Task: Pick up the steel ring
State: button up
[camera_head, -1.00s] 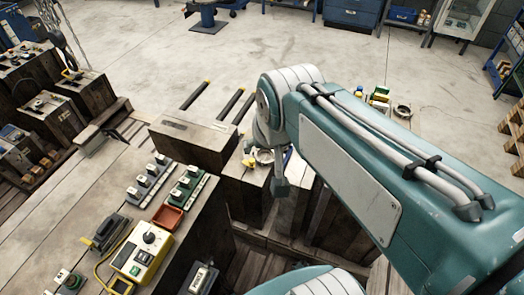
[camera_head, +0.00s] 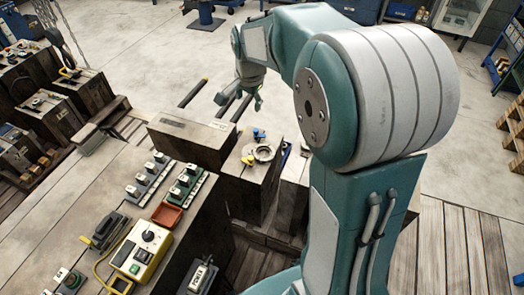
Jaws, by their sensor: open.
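A steel ring (camera_head: 264,153) lies flat on top of a dark block (camera_head: 247,180) near the middle of the view. My gripper (camera_head: 239,103) is open and empty. It is in the air, above and a little left of the ring in the picture, apart from it. Its fingers point down toward the lower left, with dark bars behind them. My arm covers the area right of the ring.
A blue item (camera_head: 259,134) and a yellow item (camera_head: 248,160) sit beside the ring. A bench at lower left holds a yellow control box (camera_head: 141,252), a red tray (camera_head: 167,215) and switch strips (camera_head: 186,187). Open floor (camera_head: 130,40) lies beyond.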

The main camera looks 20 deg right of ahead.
jog(key=w+d+f+m+g, duration=0.1)
jog(key=w+d+f+m, duration=0.2)
jog(key=w+f, duration=0.3)
jog(key=w+d+f+m, duration=0.2)
jog(key=w+f+m, duration=0.15)
jog(key=f, duration=0.45)
jog(key=w+d+f+m, duration=0.1)
jog(key=f+m, duration=0.1)
jog(key=f, duration=0.8)
jog(key=w+d+f+m+g, duration=0.1)
jog(key=d+f+m, duration=0.1)
jog(key=f, duration=0.8)
jog(key=w+d+f+m, duration=0.1)
jog(key=w+f+m, duration=0.1)
jog(key=f, duration=0.9)
jog(key=shift+d+f+m+g, duration=0.1)
jog(key=shift+d+m+g, duration=0.25)
jog(key=shift+d+g, duration=0.05)
jog(key=shift+w, duration=0.1)
grip_shut()
